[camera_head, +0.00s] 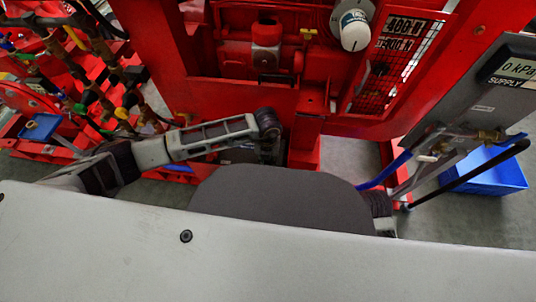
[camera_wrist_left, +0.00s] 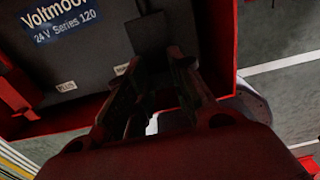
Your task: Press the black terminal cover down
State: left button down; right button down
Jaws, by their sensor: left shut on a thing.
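The battery (camera_wrist_left: 85,50) is a dark grey box with a blue "24 V Series 120" label, seen in the left wrist view. The black terminal cover (camera_wrist_left: 149,33) shows as a dark flap standing up near the battery's edge. My left gripper (camera_wrist_left: 158,68) is at the cover, its two dark fingers shut on it. The fingers and the shadow hide the cover's lower part. In the head view my left gripper (camera_head: 268,150) reaches down in front of the red frame, and its fingertips are hard to make out. My right gripper does not show.
The red battery tray (camera_wrist_left: 68,118) surrounds the battery. In the head view, a red machine frame (camera_head: 345,125) stands just beyond my left gripper. A grey supply panel with a blue and a black hose and a blue bin (camera_head: 495,172) are at right.

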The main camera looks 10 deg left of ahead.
aim_at(267, 165)
pick_arm(q)
jog(key=shift+s+f, duration=0.3)
jog(key=shift+s, duration=0.2)
jog(key=shift+s+f, duration=0.25)
jog(key=shift+s, duration=0.2)
jog(key=c, duration=1.3)
grip_release()
jog(key=shift+r, duration=0.1)
jog(key=shift+w+r, duration=0.1)
jog(key=shift+w, duration=0.1)
jog(key=shift+w+r, duration=0.15)
jog(key=shift+r, duration=0.5)
jog(key=shift+s+r, duration=0.2)
jog(key=shift+r, duration=5.1)
jog(key=shift+d, duration=0.1)
